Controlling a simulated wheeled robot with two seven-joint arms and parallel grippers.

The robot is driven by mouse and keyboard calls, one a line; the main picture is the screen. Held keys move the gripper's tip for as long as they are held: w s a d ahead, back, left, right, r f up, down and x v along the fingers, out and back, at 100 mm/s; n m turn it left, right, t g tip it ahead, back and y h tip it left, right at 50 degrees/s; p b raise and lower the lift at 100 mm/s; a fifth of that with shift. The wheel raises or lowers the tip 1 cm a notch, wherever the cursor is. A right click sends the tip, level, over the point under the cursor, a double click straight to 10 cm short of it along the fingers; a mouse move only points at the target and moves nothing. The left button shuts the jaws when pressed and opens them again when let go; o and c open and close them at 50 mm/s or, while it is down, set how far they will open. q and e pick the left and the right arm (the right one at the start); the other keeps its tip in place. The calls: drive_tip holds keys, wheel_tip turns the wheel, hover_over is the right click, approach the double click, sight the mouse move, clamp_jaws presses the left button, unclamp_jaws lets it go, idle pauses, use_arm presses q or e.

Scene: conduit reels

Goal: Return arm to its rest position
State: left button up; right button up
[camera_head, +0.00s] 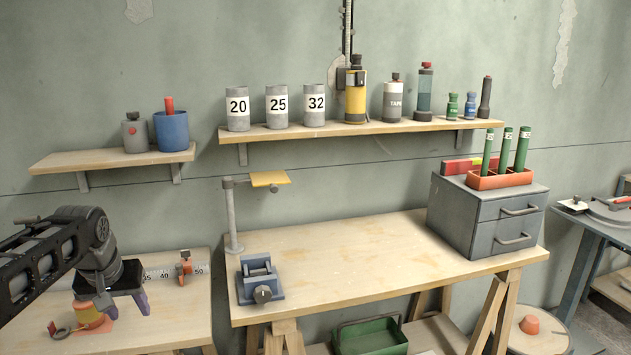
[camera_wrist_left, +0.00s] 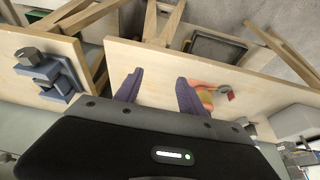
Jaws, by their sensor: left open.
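My left gripper (camera_head: 114,308) hangs over the left wooden table at the lower left of the head view. Its two purple fingers are spread, and in the left wrist view the gap between them (camera_wrist_left: 157,88) is empty, with bare tabletop behind. An orange and yellow piece (camera_head: 93,318) is on that table, partly covered by the gripper in the head view. In the wrist view the orange and yellow piece (camera_wrist_left: 204,96) lies just beyond the right-hand finger, and whether they touch cannot be told. My right gripper is not in view.
A blue-grey vise (camera_head: 260,281) sits on the middle workbench (camera_head: 345,255), whose top is mostly clear. A grey drawer box (camera_head: 488,214) stands at its right end. Wall shelves (camera_head: 350,130) carry cans and bottles. A measuring strip with an orange-marked stop (camera_head: 184,267) lies behind the gripper.

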use_arm(q)
drive_tip(key=s+d+f+m+g+h+p, duration=0.1)
drive_tip(key=d+f+h+p, duration=0.15)
drive_tip(key=d+f, duration=0.85)
drive_tip(key=s+d+f+m+h+p, duration=0.1)
drive_tip(key=s+d+f+h+p, duration=0.15)
drive_tip(key=d+f, duration=0.85)
drive_tip(key=s+d+f+g+p, duration=0.1)
drive_tip(key=s+d+f+p, duration=0.2)
drive_tip(key=s, duration=0.9)
drive_tip(key=s+d+f+g+p, duration=0.1)
drive_tip(key=s+d+f+p, duration=0.2)
drive_tip(key=s+d+f, duration=0.5)
drive_tip(key=s, duration=0.4)
drive_tip(key=shift+d+f, duration=0.2)
drive_tip(key=shift+d, duration=0.1)
